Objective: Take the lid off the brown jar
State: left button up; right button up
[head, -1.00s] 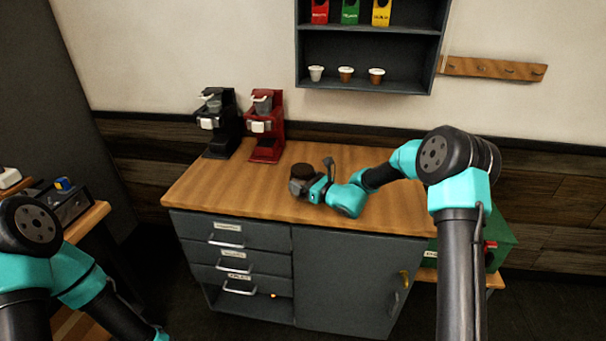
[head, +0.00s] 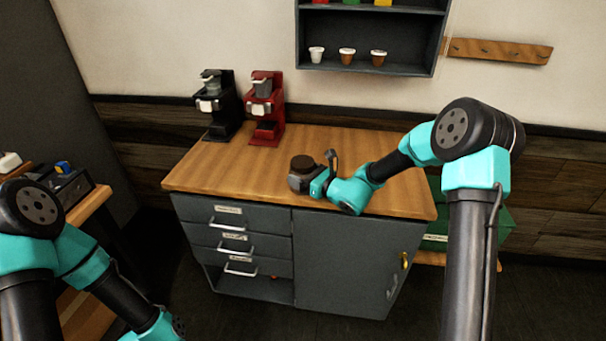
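The brown jar (head: 303,163) stands on the wooden top of the grey cabinet, with its dark brown round top facing up. My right gripper (head: 315,172) is low over the counter at the jar's front right. One finger is in front of the jar and hides its lower part. The other finger stands to the right, with a gap between it and the jar. The gripper looks open. I cannot make out a seam between lid and jar. My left arm is at the bottom left; its gripper is out of view.
A black brewer (head: 220,104) and a red brewer (head: 265,108) stand at the back left of the counter (head: 225,165). A wall shelf (head: 330,62) with three small cups is above. The counter's middle back is clear. A side table (head: 88,212) is at left.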

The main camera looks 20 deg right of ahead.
jog(key=c, duration=0.7)
jog(key=shift+s+f, duration=0.1)
jog(key=shift+s, duration=0.05)
jog(key=shift+c, duration=1.4)
jog(key=s+d+f+m+t+h, duration=0.1)
jog(key=s+f+m+h, duration=0.3)
jog(key=s, duration=0.4)
jog(key=shift+s+d+f+t+h, duration=0.3)
jog(key=shift+f+t+h, duration=0.05)
jog(key=shift+t+h, duration=0.5)
jog(key=shift+a+f, duration=0.1)
jog(key=a+f+n+g+y, duration=0.7)
jog(key=a+f+y, duration=0.3)
jog(key=a+f, duration=0.5)
jog(key=shift+a+f+n, duration=0.25)
jog(key=shift+a+n, duration=0.25)
jog(key=shift+a, duration=0.1)
